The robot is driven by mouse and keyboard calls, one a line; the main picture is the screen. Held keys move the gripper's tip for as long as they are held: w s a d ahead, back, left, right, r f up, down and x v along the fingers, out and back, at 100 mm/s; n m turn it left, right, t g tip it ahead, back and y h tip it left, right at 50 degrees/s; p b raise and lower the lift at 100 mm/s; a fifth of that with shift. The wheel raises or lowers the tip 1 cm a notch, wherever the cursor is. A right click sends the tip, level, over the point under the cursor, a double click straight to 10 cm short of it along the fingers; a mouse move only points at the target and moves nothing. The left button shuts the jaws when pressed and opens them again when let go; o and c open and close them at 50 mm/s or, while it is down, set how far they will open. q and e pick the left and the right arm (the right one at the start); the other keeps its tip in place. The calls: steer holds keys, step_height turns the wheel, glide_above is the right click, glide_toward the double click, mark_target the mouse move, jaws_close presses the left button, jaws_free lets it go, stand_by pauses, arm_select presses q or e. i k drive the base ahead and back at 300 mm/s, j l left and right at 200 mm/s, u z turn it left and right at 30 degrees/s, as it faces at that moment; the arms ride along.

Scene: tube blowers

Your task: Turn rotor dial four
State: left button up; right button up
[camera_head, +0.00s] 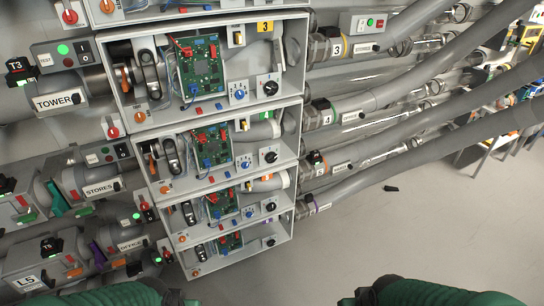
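A stack of open grey boxes fills the middle. The second box down (206,120) sits level with a pipe collar marked 4 (326,116). It holds a black dial (269,156) and a blue dial (247,160) at its right, beside a green circuit board (211,148). I cannot read which dial is called rotor dial four. The box above, marked 3, has a similar blue dial (239,95) and black dial (270,88). Green parts of my arms show at the bottom left and bottom right, well below the boxes. Neither gripper's fingers show.
Grey pipes (420,85) run from the boxes to the upper right. Units labelled TOWER (60,102), STORES (101,188) and OFFICE (132,245) crowd the left. The floor at lower right (440,235) is mostly clear.

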mark_target(271, 158)
steer(key=i+j+u, duration=0.1)
steer(key=i+j, duration=0.2)
steer(key=i+j+u, duration=0.1)
steer(key=i+j, duration=0.15)
steer(key=i, duration=0.25)
